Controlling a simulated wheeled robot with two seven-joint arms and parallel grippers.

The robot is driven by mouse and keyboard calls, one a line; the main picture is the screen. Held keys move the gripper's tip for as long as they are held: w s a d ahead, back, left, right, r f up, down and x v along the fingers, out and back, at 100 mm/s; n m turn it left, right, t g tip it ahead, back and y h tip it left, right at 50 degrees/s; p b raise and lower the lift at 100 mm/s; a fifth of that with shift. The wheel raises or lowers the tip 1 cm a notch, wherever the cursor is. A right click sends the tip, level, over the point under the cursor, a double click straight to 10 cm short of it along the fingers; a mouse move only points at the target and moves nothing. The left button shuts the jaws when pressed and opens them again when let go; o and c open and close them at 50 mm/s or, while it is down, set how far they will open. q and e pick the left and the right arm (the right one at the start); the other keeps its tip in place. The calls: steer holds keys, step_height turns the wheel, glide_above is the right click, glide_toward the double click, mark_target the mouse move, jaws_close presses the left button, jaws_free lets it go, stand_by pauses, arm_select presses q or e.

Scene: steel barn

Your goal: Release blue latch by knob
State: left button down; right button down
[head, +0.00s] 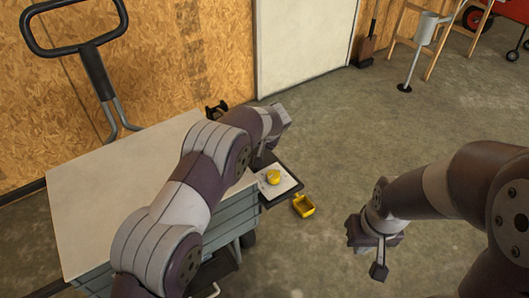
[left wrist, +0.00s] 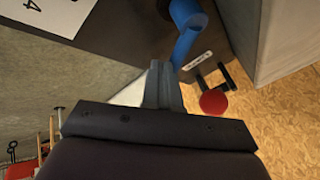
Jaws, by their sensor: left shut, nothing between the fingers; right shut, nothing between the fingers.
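The blue latch (left wrist: 186,28) shows in the left wrist view as a curved blue piece at the top, against a dark panel. My left gripper (left wrist: 162,68) is shut and empty; its fingertips appear close to the lower end of the blue piece, and I cannot tell whether they touch. A round red knob (left wrist: 213,102) sits to the right of the fingers, below a black bracket (left wrist: 226,78). In the head view my left arm hides the latch. My right gripper (head: 380,270) is shut and empty, hanging over the floor at the right.
A cart with a pale top (head: 110,185) stands under my left arm. A dark side shelf (head: 266,198) bears a white sheet and a yellow object (head: 273,177). The concrete floor (head: 350,130) is largely clear beyond.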

arm_select(q)
steer(key=shift+w+a, duration=0.65)
steer(key=shift+a, duration=0.35)
steer(key=shift+w+a, duration=0.2)
steer(key=shift+a, duration=1)
